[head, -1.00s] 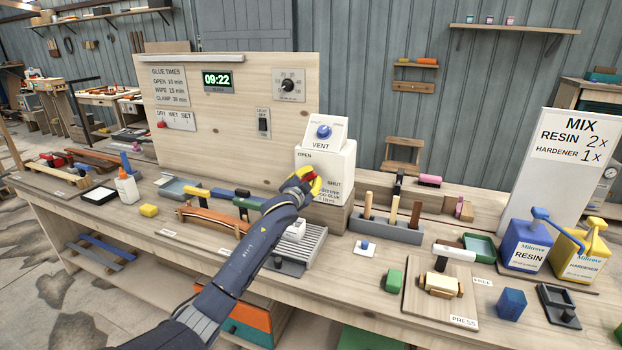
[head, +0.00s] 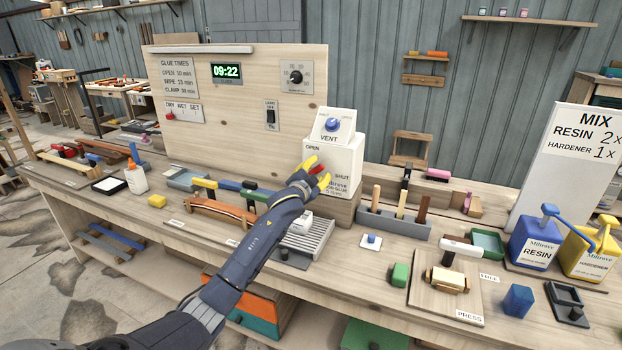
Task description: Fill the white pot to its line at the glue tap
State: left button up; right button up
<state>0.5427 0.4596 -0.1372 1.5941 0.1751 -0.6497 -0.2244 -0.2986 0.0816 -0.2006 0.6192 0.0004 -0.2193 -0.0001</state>
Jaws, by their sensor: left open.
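The glue tank (head: 345,157) is a white box with OPEN and SHUT marks and a blue VENT knob (head: 332,124) on top. My left gripper (head: 318,172), with yellow fingertips, is open at the tank's front. A red part, seemingly the tap handle, shows between its fingers; I cannot tell if they touch it. The white pot (head: 303,222) seems to stand below the tap by the slatted grate (head: 308,240), partly hidden by my left arm. Its line and the glue level in it cannot be made out. My right gripper is not in view.
A tool block (head: 395,222) with several handles stands right of the tank. A curved wooden piece (head: 222,212) with clamps lies left of my arm. The blue resin jug (head: 533,243) and yellow hardener jug (head: 588,252) stand at the right.

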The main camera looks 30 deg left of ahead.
pick_arm(q)
jog(key=s+d, duration=0.1)
jog(key=s, duration=1)
jog(key=shift+s+d, duration=0.15)
